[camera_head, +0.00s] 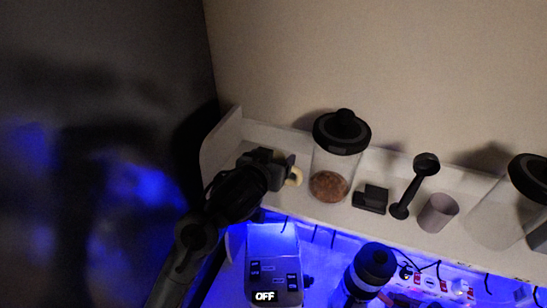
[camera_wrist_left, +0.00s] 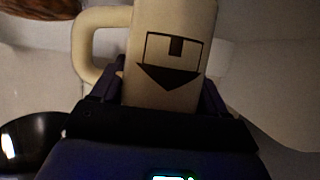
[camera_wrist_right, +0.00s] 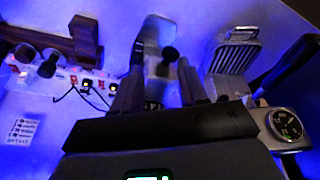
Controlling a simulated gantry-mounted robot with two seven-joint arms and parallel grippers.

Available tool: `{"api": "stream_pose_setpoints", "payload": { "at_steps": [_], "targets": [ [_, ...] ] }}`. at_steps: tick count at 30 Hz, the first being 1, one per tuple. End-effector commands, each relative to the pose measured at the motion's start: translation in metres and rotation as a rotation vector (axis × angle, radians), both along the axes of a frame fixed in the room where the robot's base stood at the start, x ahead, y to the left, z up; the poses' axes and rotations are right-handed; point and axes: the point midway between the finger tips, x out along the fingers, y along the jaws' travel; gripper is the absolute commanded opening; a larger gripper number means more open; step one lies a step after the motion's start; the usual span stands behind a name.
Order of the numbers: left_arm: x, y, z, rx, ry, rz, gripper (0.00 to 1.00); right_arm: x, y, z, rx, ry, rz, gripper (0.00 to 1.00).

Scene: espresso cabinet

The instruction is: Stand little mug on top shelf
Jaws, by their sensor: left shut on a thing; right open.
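The little mug is cream with a dark emblem and a looped handle. It fills the upper middle of the left wrist view (camera_wrist_left: 178,45), its handle on the left. My left gripper (camera_wrist_left: 165,88) is shut on the mug's body. In the head view the gripper (camera_head: 277,170) is at the left end of the top shelf (camera_head: 330,213), and only a bit of the mug (camera_head: 294,177) shows beside it. I cannot tell whether the mug's base touches the shelf. My right gripper (camera_wrist_right: 160,88) is open and empty, above the blue-lit area.
On the shelf, a lidded jar of brown contents (camera_head: 329,186) stands close right of the mug. Further right are a small black block (camera_head: 370,199), a black scoop (camera_head: 409,193), a grey cup (camera_head: 438,213) and another jar (camera_head: 498,212). A machine reading OFF (camera_head: 272,265) is below.

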Motion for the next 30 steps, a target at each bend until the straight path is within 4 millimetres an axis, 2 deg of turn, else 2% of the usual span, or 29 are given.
{"api": "stream_pose_setpoints", "payload": {
  "at_steps": [13,14,18,28,30],
  "targets": [
    [-0.0002,-0.0004,-0.0053,-0.001,-0.001,-0.001,0.36,0.0001,0.0002,-0.0022,0.001,0.000,-0.001,0.43],
    [-0.0002,-0.0004,-0.0048,0.001,0.000,-0.001,0.79,0.0001,0.0004,-0.0013,0.002,0.000,-0.002,0.43],
    [-0.0001,-0.0003,-0.0045,0.001,0.000,-0.001,0.99,0.0002,0.0009,-0.0011,0.004,0.001,-0.003,0.43],
    [-0.0001,-0.0004,0.0003,0.000,-0.001,-0.001,0.99,0.0002,0.0016,0.0016,0.007,0.000,-0.005,0.43],
    [-0.0053,0.0007,0.0008,-0.004,-0.002,-0.002,0.99,0.0002,0.0016,-0.0006,0.007,0.000,-0.005,0.43]
  ]
}}
